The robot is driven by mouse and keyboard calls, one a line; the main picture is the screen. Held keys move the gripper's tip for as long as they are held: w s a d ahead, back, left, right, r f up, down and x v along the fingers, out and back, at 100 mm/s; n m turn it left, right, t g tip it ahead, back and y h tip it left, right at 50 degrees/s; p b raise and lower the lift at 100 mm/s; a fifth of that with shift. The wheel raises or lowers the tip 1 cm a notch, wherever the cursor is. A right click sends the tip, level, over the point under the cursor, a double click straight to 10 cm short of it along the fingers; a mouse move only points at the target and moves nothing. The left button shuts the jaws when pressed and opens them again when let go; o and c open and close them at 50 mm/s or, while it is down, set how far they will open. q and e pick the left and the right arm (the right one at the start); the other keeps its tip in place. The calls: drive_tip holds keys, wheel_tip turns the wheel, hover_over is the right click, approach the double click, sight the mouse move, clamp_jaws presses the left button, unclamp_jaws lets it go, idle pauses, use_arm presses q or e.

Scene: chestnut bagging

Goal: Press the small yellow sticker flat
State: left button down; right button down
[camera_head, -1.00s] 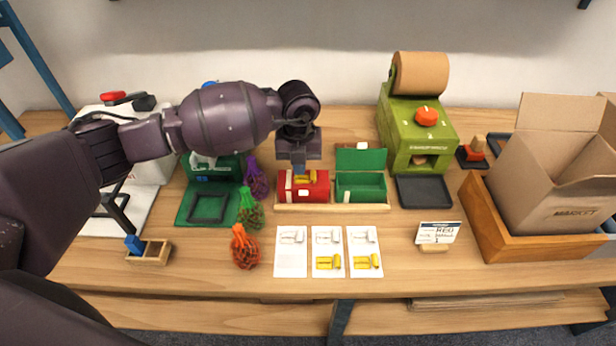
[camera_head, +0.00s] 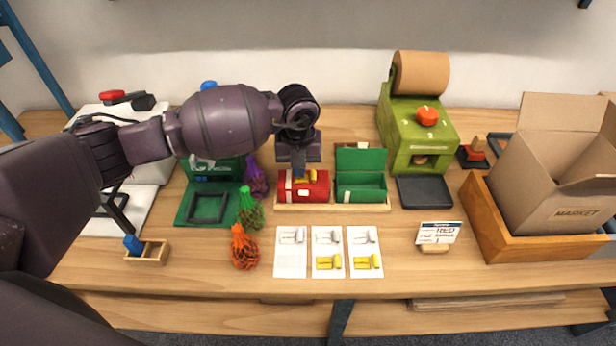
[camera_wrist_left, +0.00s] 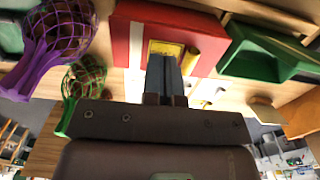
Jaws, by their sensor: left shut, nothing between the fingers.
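The red box (camera_head: 290,191) stands closed in the wooden holder, with a pale band and a small white label on it. The small yellow sticker (camera_head: 312,176) is on top of the red box. In the left wrist view the sticker (camera_wrist_left: 160,46) has a flat yellow patch, with a curled yellow part at its right side. My left gripper (camera_head: 298,173) is shut and empty, pointing down at the sticker. Its fingertips (camera_wrist_left: 164,60) overlap the sticker in the wrist view and hide part of it; I cannot tell whether they touch. My right gripper is not in view.
An open green box (camera_head: 361,196) sits right of the red one. Net bags, orange (camera_head: 244,250), green (camera_head: 250,212) and purple (camera_head: 256,180), lie left. Picture cards (camera_head: 328,262) lie in front. A green roll machine (camera_head: 405,140) and a cardboard box (camera_head: 548,190) stand right.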

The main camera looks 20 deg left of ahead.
use_arm(q)
drive_tip(key=shift+f, duration=0.8)
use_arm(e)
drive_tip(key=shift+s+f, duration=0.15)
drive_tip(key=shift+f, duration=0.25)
use_arm(q)
drive_tip(key=shift+s+f, duration=0.1)
drive_tip(key=shift+f, duration=0.05)
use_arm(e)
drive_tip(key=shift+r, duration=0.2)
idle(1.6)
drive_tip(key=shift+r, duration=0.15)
